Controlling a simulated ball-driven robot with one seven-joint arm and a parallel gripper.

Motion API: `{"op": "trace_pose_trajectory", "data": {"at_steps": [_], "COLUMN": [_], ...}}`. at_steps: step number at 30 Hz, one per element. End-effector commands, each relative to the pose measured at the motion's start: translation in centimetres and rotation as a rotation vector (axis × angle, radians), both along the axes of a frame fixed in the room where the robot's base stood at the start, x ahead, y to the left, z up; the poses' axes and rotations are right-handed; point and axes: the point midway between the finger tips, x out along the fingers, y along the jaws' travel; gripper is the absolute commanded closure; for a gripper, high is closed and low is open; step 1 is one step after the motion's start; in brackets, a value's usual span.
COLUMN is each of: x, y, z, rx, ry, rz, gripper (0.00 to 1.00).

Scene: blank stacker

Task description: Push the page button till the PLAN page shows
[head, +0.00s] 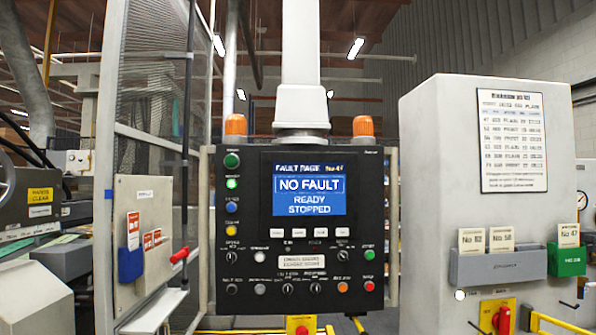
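A black control panel (257,222) hangs from a pale column in the middle of the head view. Its lit screen (309,207) reads "FAULT PAGE" at the top, with "NO FAULT" and "READY STOPPED" below on blue. A row of small pale buttons (299,232) sits just under the screen. Their labels are too small to read, so I cannot tell which one is the page button. My gripper is not in view.
More coloured buttons and knobs (342,286) fill the panel's lower part and left edge. Orange beacons (236,125) stand on top. A mesh guard (150,100) is at left. A pale cabinet (440,180) with card holders (500,266) is at right. Yellow rails (560,324) run low down.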

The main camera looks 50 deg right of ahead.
Motion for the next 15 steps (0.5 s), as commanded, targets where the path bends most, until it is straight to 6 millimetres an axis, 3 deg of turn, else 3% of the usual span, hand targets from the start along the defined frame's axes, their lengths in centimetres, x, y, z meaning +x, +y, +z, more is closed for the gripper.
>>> {"op": "trace_pose_trajectory", "data": {"at_steps": [5,15], "x": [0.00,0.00], "y": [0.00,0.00], "z": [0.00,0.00], "rx": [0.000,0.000], "ry": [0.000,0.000], "rz": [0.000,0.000], "gripper": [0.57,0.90]}}
